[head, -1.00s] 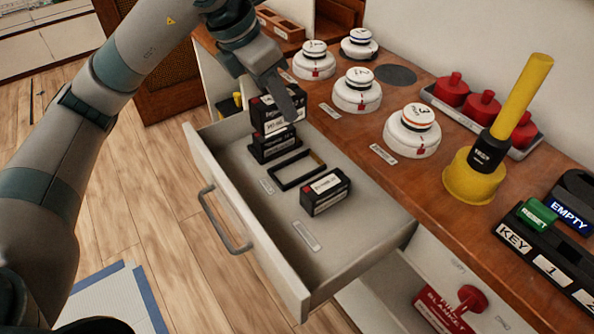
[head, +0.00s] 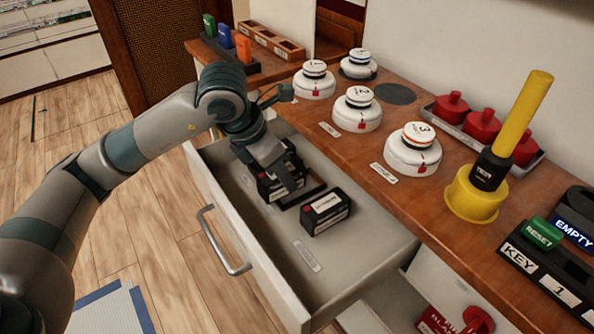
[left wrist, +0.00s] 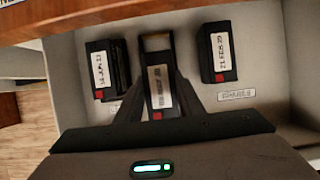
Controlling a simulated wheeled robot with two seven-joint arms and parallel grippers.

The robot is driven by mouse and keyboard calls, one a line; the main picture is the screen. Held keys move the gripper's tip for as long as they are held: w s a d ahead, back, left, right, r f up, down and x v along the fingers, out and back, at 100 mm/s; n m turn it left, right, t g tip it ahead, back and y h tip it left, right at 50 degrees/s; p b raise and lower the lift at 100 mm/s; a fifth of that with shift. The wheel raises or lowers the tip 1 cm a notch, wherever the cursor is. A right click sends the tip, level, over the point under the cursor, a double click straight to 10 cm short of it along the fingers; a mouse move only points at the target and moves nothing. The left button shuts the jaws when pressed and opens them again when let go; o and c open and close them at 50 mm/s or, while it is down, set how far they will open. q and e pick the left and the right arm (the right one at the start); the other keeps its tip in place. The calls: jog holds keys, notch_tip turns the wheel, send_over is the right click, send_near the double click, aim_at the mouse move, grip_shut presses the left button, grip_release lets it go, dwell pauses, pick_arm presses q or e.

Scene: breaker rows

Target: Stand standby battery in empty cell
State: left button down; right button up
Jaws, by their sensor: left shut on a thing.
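My left gripper (head: 288,184) is shut on a black battery with a white label and a red corner; the battery shows between the fingers in the left wrist view (left wrist: 159,84). One battery (head: 325,209) stands on the near side, another (left wrist: 103,66) on the far side. My right gripper is not in view.
The open drawer (head: 335,262) has free floor towards its near end. The wooden counter (head: 355,150) beside it carries white numbered detectors (head: 412,151), a yellow-handled tester (head: 478,192), and red caps (head: 482,124) in a tray.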

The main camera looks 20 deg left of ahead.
aim_at(293, 165)
pick_arm(q)
jog(key=shift+f, duration=0.1)
jog(key=shift+w, duration=0.1)
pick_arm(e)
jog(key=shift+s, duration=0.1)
pick_arm(q)
jog(key=shift+w+d, duration=0.2)
jog(key=w+d, duration=0.2)
jog(key=shift+w+d+f, duration=0.1)
jog(key=shift+w+f, duration=0.25)
jog(key=shift+f, duration=0.25)
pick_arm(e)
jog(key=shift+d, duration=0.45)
pick_arm(q)
jog(key=shift+f, duration=0.1)
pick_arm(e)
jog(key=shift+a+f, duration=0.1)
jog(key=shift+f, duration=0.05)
pick_arm(q)
jog(key=shift+f, duration=0.35)
jog(key=shift+b, duration=0.3)
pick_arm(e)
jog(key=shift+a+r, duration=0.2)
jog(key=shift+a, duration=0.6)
